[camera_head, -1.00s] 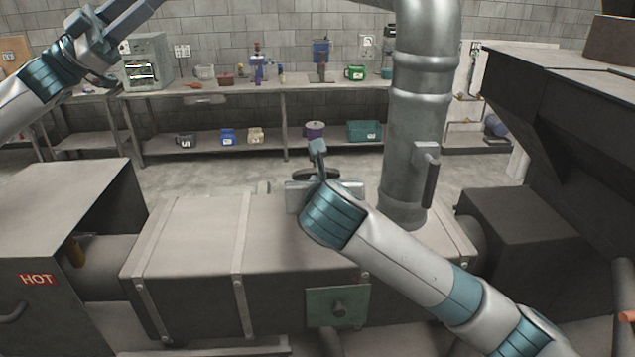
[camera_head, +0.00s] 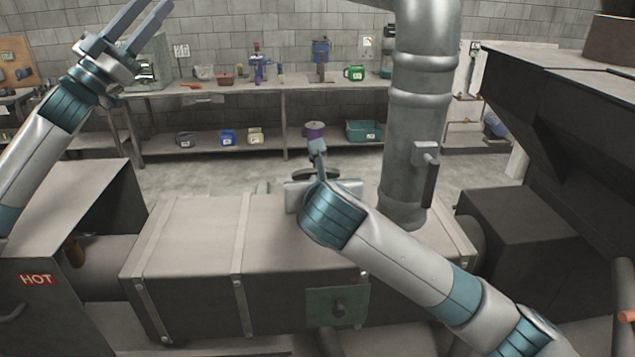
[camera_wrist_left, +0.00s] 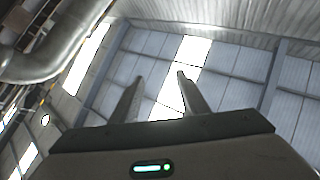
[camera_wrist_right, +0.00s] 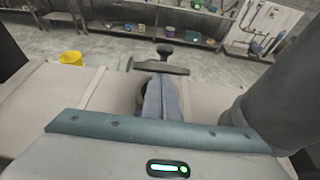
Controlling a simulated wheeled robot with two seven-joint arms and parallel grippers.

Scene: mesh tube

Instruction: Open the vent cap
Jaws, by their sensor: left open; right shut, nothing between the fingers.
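The vent cap (camera_wrist_right: 160,68) is a grey disc with a dark knob, on top of the long metal box. A dark round opening (camera_wrist_right: 142,98) shows just nearer than the disc, partly hidden by my fingers. In the head view the cap (camera_head: 300,174) is a thin dark disc, partly hidden by my right gripper (camera_head: 317,148). In the right wrist view that gripper (camera_wrist_right: 160,82) is shut and empty, its tips at the disc's near edge; I cannot tell if they touch. My left gripper (camera_head: 157,10) is open, empty and raised at upper left, far from the cap.
A thick vertical pipe (camera_head: 420,110) with a handle stands right of the cap on the metal box (camera_head: 190,230). A dark hopper (camera_head: 555,110) overhangs at right. A cabinet marked HOT (camera_head: 60,200) stands at left. A workbench (camera_head: 220,92) with several items is behind.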

